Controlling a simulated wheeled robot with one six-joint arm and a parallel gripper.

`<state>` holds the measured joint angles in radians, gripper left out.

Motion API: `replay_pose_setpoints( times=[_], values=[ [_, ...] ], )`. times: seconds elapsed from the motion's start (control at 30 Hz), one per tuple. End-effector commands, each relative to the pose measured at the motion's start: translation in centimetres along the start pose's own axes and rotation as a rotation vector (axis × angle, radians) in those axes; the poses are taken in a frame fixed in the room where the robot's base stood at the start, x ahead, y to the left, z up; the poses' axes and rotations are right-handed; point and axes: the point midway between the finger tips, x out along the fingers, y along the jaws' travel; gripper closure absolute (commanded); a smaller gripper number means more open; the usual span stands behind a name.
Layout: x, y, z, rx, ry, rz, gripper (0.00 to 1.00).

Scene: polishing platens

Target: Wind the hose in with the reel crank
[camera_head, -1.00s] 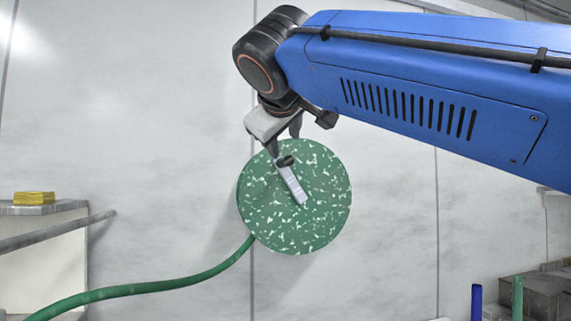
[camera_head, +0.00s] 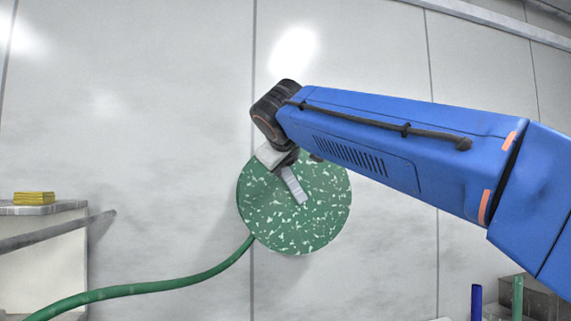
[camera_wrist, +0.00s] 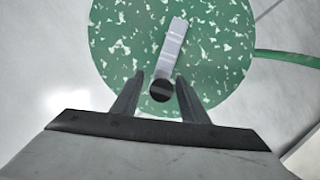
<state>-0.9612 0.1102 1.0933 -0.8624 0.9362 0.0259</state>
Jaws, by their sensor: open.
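The hose reel (camera_head: 320,215) is a round green disc with white flecks on the grey wall. Its crank (camera_head: 294,186) is a flat light grey bar, slanting from the disc's middle up to the left. The crank also shows in the wrist view (camera_wrist: 173,45), with a round black knob (camera_wrist: 160,90) at its outer end. My gripper (camera_wrist: 160,76) is open, with one finger on each side of the knob and visible gaps between. In the head view my wrist hides the knob and fingers. The green hose (camera_head: 165,286) runs from the reel's lower left edge down to the left.
A yellow block (camera_head: 34,198) lies on a grey-topped stand at the left, with a grey bar (camera_head: 60,232) in front. Blue (camera_head: 476,302) and green (camera_head: 517,298) upright rods and dark blocks stand at lower right. The wall around the reel is clear.

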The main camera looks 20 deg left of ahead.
Motion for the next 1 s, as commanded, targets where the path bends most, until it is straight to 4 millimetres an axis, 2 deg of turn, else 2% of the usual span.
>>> replay_pose_setpoints(
  times=[0.23, 0.27, 0.4, 0.43, 0.77, 1.0],
  values=[
    [0.1, 0.0, 0.0, 0.0, 0.0, 0.0, 0.6],
    [0.1, 0.0, 0.0, 0.0, 0.0, 0.0, 0.62],
    [0.1, 0.0, 0.0, 0.0, 0.0, 0.0, 0.96],
    [0.1, 0.0, 0.0, 0.0, 0.0, 0.0, 1.0],
    [0.1, -0.3, -0.1, -0.026, -0.001, 0.011, 1.0],
    [0.0, -1.8, -0.2, -0.139, 0.0, 0.056, 1.0]
  ],
)
